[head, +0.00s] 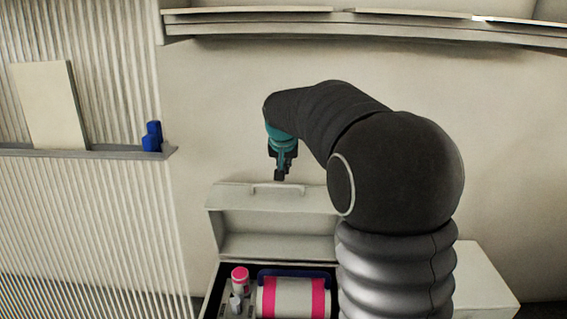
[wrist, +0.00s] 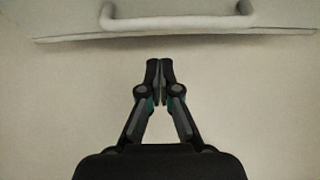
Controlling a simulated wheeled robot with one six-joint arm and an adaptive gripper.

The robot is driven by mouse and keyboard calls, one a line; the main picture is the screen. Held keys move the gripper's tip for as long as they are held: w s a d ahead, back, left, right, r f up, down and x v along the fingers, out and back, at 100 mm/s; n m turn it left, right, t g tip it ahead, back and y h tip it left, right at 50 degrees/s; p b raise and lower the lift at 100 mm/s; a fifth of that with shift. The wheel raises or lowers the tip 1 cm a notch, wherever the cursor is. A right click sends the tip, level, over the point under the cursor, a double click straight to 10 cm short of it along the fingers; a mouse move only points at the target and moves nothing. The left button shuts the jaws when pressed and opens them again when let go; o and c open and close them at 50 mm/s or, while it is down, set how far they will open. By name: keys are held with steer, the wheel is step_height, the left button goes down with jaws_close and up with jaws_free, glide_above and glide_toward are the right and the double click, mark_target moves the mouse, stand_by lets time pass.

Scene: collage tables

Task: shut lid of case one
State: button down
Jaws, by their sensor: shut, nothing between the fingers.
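The case (head: 211,302) stands open in the lower middle of the head view. Its pale lid (head: 262,223) is raised at the back, with a handle (head: 278,188) along its upper edge. In the wrist view the lid's edge (wrist: 200,26) and its handle (wrist: 175,22) cross the top of the picture. My gripper (head: 279,177) points down just above the lid's handle in the head view. Its fingertips (wrist: 159,64) are together and empty, apart from the handle in the wrist view. My arm hides the right part of the case and lid.
Inside the case are a pink and white roll (head: 293,298), a pink-topped container (head: 240,279) and a dark blue item (head: 290,272). A ledge at left holds a pale board (head: 50,105) and a blue object (head: 152,137). A shelf (head: 370,27) runs along the top. A pale box (head: 483,280) stands at right.

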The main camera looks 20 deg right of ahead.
steer(key=shift+x, duration=2.9)
